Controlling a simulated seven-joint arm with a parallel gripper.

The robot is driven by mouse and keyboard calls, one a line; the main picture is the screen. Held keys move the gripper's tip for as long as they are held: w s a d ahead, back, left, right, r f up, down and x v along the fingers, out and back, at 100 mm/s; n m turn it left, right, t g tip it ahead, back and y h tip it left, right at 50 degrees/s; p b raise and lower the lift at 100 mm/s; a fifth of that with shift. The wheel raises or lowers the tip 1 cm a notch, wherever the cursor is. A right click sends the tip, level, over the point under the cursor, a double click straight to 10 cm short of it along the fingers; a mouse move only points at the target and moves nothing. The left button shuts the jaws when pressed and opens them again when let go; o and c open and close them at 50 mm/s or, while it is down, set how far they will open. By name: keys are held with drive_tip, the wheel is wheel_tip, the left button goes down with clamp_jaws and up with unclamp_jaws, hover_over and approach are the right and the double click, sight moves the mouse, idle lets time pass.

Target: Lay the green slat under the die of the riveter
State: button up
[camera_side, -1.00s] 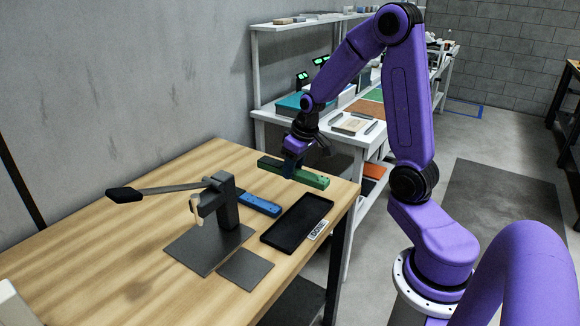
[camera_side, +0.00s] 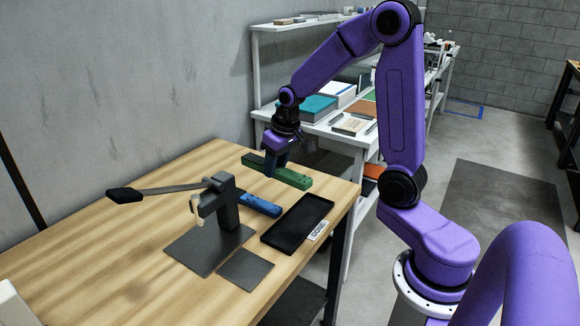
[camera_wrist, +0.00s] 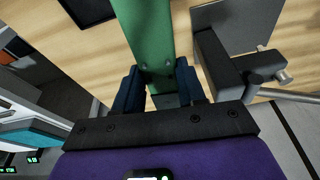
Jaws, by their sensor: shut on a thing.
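The green slat (camera_side: 293,178) is held crosswise in my gripper (camera_side: 275,168), above the table's far end. In the wrist view the green slat (camera_wrist: 149,40) runs forward from between the two dark blue fingers of my gripper (camera_wrist: 160,88), which is shut on it. The riveter (camera_side: 225,203) stands on the table to the left of and nearer than the slat, with its long lever pointing left. Its dark base plate (camera_side: 190,250) lies flat below the head. The riveter also shows at the right of the wrist view (camera_wrist: 222,62). The die's tip is too small to make out.
A black tray (camera_side: 290,232) with a label reading DONE lies at the right edge, and a small grey plate (camera_side: 245,270) at the front. The table's left part (camera_side: 90,260) is bare.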

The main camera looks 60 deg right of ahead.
drive_tip(key=a+r+m+g+h, duration=0.1)
drive_tip(key=a+r+m, duration=0.35)
drive_tip(key=a, duration=1.05)
drive_tip(key=a+r+m+g+h, duration=0.15)
drive_tip(key=a+m, duration=0.65)
drive_tip(key=a, duration=0.8)
drive_tip(key=f+n, duration=0.4)
drive_tip(key=f, duration=0.1)
drive_tip(key=w+f+n+t+y, duration=0.1)
drive_tip(key=f+n, duration=0.3)
drive_tip(key=f, duration=0.2)
drive_tip(key=f+n+t+y, duration=0.1)
drive_tip(key=f+n, duration=0.3)
drive_tip(key=f, duration=0.2)
drive_tip(key=shift+w+f+t, duration=0.2)
drive_tip(key=shift+t, duration=0.05)
drive_tip(key=shift+s+d+f+n+y, duration=0.15)
drive_tip(key=shift+f+n+y, duration=0.1)
drive_tip(key=shift+f+n, duration=0.45)
drive_tip(key=shift+r, duration=0.1)
